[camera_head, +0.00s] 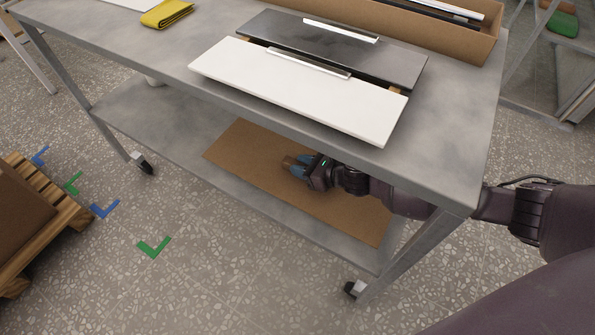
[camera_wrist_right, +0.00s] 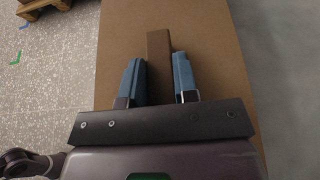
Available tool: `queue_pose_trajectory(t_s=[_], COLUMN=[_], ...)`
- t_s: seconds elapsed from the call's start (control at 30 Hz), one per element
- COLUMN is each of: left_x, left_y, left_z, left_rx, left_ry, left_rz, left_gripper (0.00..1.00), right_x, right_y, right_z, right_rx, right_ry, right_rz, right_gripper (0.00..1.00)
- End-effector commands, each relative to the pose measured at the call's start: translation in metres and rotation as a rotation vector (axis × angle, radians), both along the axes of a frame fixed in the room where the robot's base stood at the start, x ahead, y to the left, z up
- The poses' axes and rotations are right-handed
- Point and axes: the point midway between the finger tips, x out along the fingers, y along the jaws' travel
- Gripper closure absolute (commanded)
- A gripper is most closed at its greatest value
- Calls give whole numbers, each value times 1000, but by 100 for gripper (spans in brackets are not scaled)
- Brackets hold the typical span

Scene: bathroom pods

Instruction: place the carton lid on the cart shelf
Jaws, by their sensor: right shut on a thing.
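The carton lid (camera_head: 340,212) is a flat brown board at the cart's lower shelf (camera_head: 170,125), below the table top. It lies lengthwise along the shelf, flat on it or just above it; I cannot tell which. My right gripper (camera_head: 294,165) reaches in under the top from the right and is shut on the lid's raised brown strip. In the right wrist view the blue fingers (camera_wrist_right: 158,80) stand on both sides of that strip (camera_wrist_right: 158,50), with the lid (camera_wrist_right: 215,40) spread beneath. My left gripper is not in view.
The cart top (camera_head: 455,130) carries a white panel (camera_head: 300,95), a dark panel (camera_head: 335,50), a yellow cloth (camera_head: 167,13) and an open carton (camera_head: 450,38). A cart leg (camera_head: 400,258) stands near my right arm. A wooden pallet (camera_head: 65,215) is at left.

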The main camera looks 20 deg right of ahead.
Motion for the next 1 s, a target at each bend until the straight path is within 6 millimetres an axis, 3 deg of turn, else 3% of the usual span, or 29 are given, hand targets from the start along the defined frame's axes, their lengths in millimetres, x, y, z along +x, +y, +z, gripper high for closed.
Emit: queue_pose_trajectory(t_s=[0.1, 0.27, 0.8, 0.83, 0.97, 1.0], left_x=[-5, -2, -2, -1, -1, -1], left_y=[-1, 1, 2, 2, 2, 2], left_z=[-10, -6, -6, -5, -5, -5], left_rx=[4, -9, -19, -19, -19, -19], left_ry=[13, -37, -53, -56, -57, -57], left_rz=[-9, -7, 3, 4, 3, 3], left_gripper=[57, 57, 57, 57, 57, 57], right_x=[-4, -3, -1, -1, 0, 0], right_y=[1, 1, 1, 1, 1, 1], right_z=[-26, -46, -50, -49, -48, -48], right_rx=[3, 2, 1, 1, 0, 0], right_ry=[12, 11, 1, 1, 0, 0], right_rz=[-1, 0, 1, 1, 1, 1], right_gripper=[97, 97, 97, 68, 48, 47])
